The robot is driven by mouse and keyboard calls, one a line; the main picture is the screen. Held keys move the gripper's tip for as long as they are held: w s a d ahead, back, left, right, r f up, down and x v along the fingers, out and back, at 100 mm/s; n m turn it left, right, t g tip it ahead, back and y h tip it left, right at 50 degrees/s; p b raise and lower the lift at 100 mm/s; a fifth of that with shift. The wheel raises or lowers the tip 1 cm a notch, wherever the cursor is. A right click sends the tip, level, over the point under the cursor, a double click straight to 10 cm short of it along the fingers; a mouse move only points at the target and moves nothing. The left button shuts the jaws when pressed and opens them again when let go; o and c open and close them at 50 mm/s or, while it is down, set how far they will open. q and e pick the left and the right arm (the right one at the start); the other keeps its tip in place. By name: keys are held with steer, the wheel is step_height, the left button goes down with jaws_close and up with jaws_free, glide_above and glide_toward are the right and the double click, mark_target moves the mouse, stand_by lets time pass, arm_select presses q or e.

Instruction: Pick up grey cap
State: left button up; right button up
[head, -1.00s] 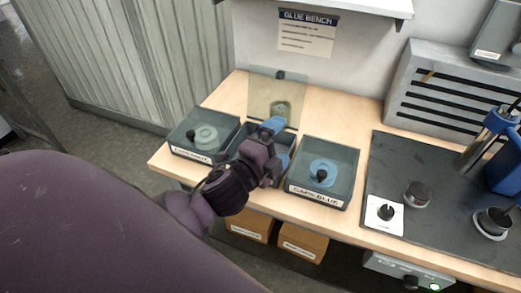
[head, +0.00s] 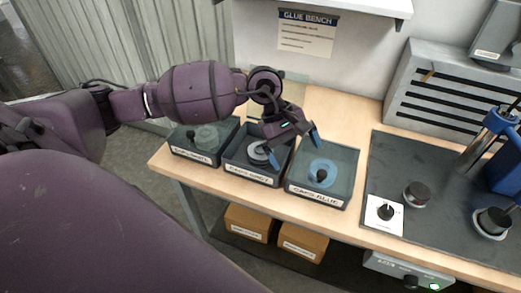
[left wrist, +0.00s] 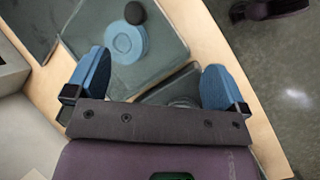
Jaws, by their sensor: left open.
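The grey cap (head: 257,152) is a round ring lying in the middle bin (head: 251,178), whose front label seems to read "CAPS GREY". My left gripper (head: 294,143) is open and empty, above the area between the middle bin and the blue-cap bin. One blue finger overlaps the right side of the middle bin and partly hides its inside. In the left wrist view my left gripper (left wrist: 157,77) has its fingers spread wide over the bins.
The blue-cap bin (head: 318,198) on the right has a clear lid with a black knob. A bin with a pale green cap (head: 205,137) stands on the left. A clear panel (head: 294,97) stands behind the middle bin, partly hidden by my arm. A dark mat (head: 390,235) lies right.

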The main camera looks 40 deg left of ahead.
mark_target(261, 149)
arm_select(q)
steer(key=w+a+r+m+y, duration=0.25)
steer(key=a+y, duration=0.35)
steer(key=a, duration=0.5)
steer(key=f, duration=1)
steer(key=shift+w+a+f, duration=0.2)
steer(key=shift+a+f, duration=0.05)
steer(key=shift+f, duration=0.15)
steer(key=shift+c, duration=0.3)
steer(key=c, duration=0.8)
